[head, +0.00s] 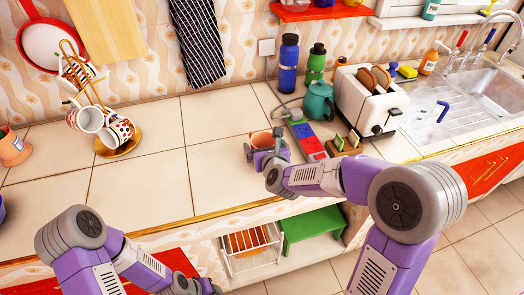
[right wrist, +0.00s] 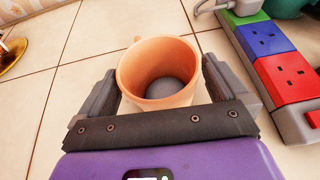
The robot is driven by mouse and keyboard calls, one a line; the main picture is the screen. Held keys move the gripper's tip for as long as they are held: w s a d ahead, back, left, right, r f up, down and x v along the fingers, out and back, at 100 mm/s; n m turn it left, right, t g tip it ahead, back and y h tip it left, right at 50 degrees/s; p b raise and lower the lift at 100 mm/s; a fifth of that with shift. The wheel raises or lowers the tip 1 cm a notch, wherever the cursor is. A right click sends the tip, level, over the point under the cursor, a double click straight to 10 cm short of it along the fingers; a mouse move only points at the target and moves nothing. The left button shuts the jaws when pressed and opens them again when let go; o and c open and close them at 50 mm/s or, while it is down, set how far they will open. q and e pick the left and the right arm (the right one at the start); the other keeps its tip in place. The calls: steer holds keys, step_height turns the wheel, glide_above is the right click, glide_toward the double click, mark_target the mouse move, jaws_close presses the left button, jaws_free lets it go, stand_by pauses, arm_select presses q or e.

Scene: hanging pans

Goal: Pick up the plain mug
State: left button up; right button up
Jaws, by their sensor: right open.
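A plain orange mug (head: 262,139) stands upright on the tiled counter. In the right wrist view the orange mug (right wrist: 160,72) looks empty, with a small handle at its far left side. My right gripper (head: 262,152) is open, and its fingers (right wrist: 158,85) lie on either side of the mug. I cannot tell whether they touch it. A white mug (head: 90,119) and several patterned mugs hang on a gold mug tree (head: 118,150) at the left. My left arm is low at the bottom edge, and its gripper's jaws are not clear.
A red, blue and green power strip (head: 306,138) lies just right of the mug. A white toaster (head: 368,100), teal teapot (head: 318,101) and bottles stand behind it. The counter left of the mug is clear. A terracotta pot (head: 13,149) stands far left.

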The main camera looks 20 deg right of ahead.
steer(key=shift+x, duration=0.9)
steer(key=shift+c, duration=0.3)
steer(key=shift+r, duration=0.1)
steer(key=c, duration=0.8)
steer(key=shift+c, duration=0.2)
steer(key=shift+r, duration=0.1)
